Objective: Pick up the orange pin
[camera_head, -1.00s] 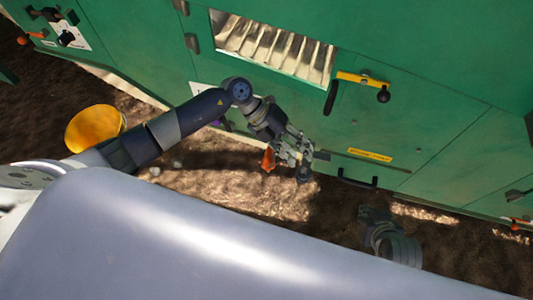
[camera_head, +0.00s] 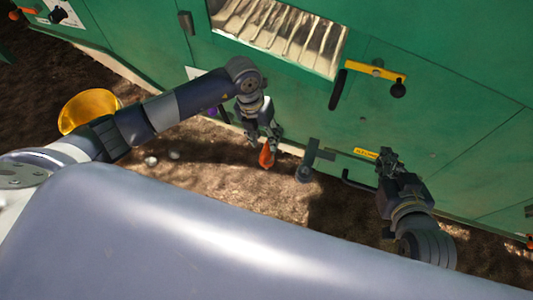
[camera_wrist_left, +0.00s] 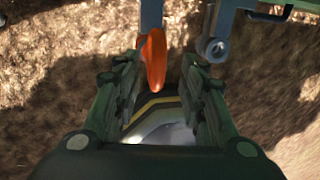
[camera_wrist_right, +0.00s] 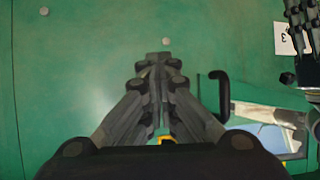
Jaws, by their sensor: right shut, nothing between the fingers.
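The orange pin (camera_head: 266,157) is at the lower edge of the green machine, just below my left gripper (camera_head: 265,132). In the left wrist view the pin (camera_wrist_left: 153,60) hangs down at the level of the fingertips, nearer the left finger. The left gripper (camera_wrist_left: 160,72) is open, with a gap between its fingers; whether a finger touches the pin cannot be told. My right gripper (camera_head: 386,157) is shut and empty in front of the machine's lower right part. Its fingers also show together in the right wrist view (camera_wrist_right: 160,62).
A grey bracket with a round end (camera_head: 310,162) sticks out right of the pin. The green machine (camera_head: 330,115) has a yellow-and-black lever (camera_head: 376,70) and a black handle (camera_head: 356,181). A yellow bucket (camera_head: 88,108) stands on the ground at left.

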